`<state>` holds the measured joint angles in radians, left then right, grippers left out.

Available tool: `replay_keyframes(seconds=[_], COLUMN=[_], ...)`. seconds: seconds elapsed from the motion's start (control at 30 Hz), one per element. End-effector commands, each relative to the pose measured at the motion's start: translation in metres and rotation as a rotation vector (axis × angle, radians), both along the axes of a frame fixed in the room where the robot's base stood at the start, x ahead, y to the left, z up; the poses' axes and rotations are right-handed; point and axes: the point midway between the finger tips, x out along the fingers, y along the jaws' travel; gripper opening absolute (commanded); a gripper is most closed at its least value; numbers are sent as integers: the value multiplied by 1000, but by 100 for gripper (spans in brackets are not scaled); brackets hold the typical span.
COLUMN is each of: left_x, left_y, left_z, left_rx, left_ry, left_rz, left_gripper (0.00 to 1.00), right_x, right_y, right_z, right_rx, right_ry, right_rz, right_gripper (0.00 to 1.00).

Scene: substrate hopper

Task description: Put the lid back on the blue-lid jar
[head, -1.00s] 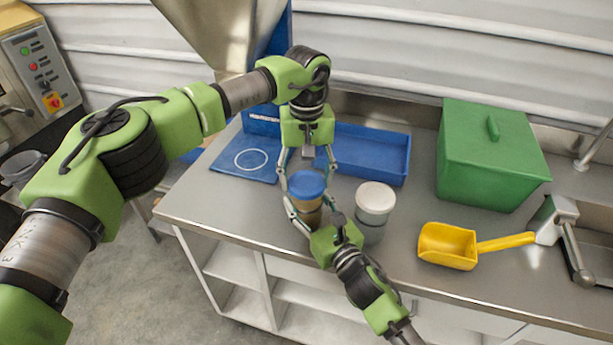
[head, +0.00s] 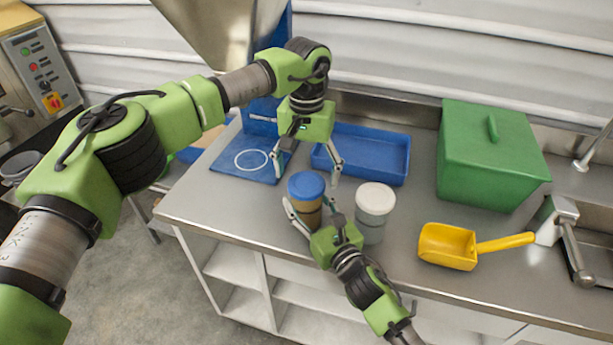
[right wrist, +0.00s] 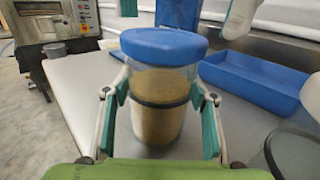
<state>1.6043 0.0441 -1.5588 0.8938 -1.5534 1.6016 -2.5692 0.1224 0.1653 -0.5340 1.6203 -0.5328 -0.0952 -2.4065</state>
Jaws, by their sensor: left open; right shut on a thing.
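The blue-lid jar (head: 308,213) stands near the front of the steel counter, filled with brownish material. Its blue lid (head: 306,185) sits on top, covering the mouth; in the right wrist view the lid (right wrist: 163,46) looks about level. I cannot tell whether it is fully seated. My right gripper (head: 312,210) is shut on the jar's body from the front, one finger on each side (right wrist: 160,105). My left gripper (head: 307,170) is open and empty, above and behind the lid, apart from it. Its fingers show partly at the top of the right wrist view.
A white-lidded jar (head: 374,208) stands close to the right of the blue-lid jar. A blue tray (head: 385,175) lies behind, with a blue mat (head: 228,172) marked with a white circle. A yellow scoop (head: 450,246) and green bin (head: 490,170) are to the right.

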Motion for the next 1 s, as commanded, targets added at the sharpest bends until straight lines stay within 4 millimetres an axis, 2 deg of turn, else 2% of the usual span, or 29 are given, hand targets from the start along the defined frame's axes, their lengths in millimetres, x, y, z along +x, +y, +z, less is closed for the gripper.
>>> replay_keyframes(seconds=[0.2,0.43,0.6,0.9,0.93,1.0], left_x=[1,1,0,0,0,0], left_y=[-1,-1,0,0,0,0], left_z=[49,90,104,106,106,106], left_rx=[-2,0,-1,-1,-1,-1], left_ry=[-6,-5,-3,-2,-2,-2], left_rz=[0,0,0,-1,-1,-1], left_gripper=[78,78,78,78,78,78], right_x=[0,0,0,0,0,0], right_y=[0,0,0,0,0,0], right_z=[-1,-1,-1,-1,-1,-1], right_rx=[0,0,0,0,0,0], right_ry=[2,2,2,1,1,1], right_rz=[-1,-1,-1,-1,-1,-1], right_gripper=[0,0,0,0,55,72])
